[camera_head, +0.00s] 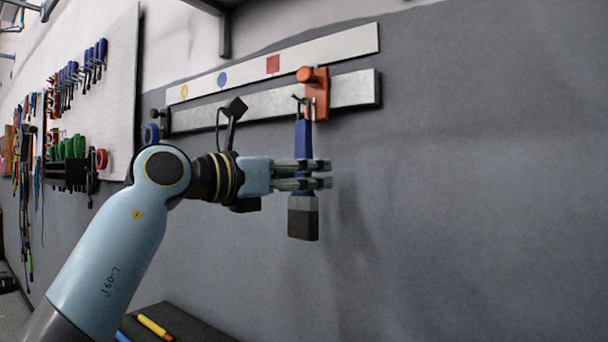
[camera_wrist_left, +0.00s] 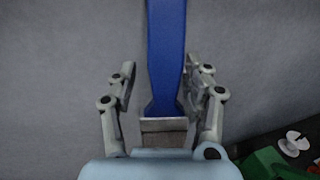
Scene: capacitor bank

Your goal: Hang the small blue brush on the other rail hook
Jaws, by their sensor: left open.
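The small blue brush (camera_head: 303,136) hangs bristles down from the orange hook (camera_head: 315,95) near the right end of the grey rail (camera_head: 352,90). My left gripper (camera_head: 325,174) is at the lower part of its handle. In the left wrist view the blue handle (camera_wrist_left: 166,48) runs between the two open fingers (camera_wrist_left: 160,82), nearer the right one. I cannot tell whether that finger touches it. At the rail's left end is a dark fitting (camera_head: 160,116), partly hidden; I cannot tell whether it is the other hook. My right gripper is out of view.
A white strip (camera_head: 325,47) with a yellow, a blue and a red mark is above the rail. A tool board (camera_head: 118,60) hangs at left. A dark surface (camera_head: 190,325) with a yellow item (camera_head: 153,326) is below. The wall at right is bare.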

